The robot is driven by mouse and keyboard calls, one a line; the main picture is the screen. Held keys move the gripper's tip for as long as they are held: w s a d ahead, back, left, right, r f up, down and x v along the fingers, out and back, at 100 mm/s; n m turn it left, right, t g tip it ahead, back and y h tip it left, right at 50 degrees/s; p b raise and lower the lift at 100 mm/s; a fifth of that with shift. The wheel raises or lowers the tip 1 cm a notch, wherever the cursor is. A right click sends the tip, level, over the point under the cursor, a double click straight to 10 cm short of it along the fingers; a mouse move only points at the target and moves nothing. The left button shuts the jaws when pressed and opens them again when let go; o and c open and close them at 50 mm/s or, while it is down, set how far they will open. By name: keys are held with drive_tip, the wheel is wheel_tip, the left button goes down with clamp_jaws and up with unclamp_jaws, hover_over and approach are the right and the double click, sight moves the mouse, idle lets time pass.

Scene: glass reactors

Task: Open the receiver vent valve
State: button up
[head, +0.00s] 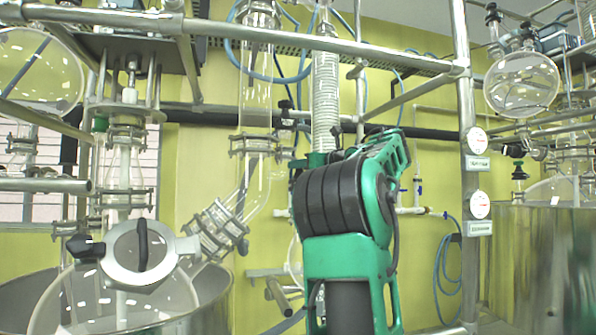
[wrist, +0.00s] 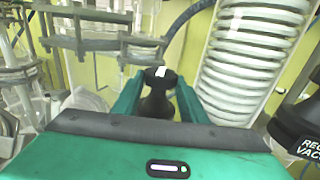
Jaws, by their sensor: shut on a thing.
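In the wrist view my gripper (wrist: 157,92) has its two green fingers closed on either side of a black valve handle (wrist: 157,104) with a white mark on its top. The handle stands upright between the fingers, and the fingers touch its sides. No label can be read on this handle, so its name is not confirmed by the picture. In the head view my green and black arm covers the gripper and the handle.
Close to the right in the wrist view is another black knob (wrist: 298,126), its label partly cut off, reading "REC" and "VAC". A ribbed glass coil column (wrist: 252,58) stands just right of the fingers. Glass flanges with metal clamps (wrist: 95,40) are at the left.

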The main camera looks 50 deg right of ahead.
drive_tip(key=shift+s+d+n+y, duration=0.15)
drive_tip(key=shift+n+y, duration=0.95)
drive_tip(key=shift+y, duration=0.6)
drive_tip(key=o, duration=1.1)
drive_tip(key=shift+c, duration=0.2)
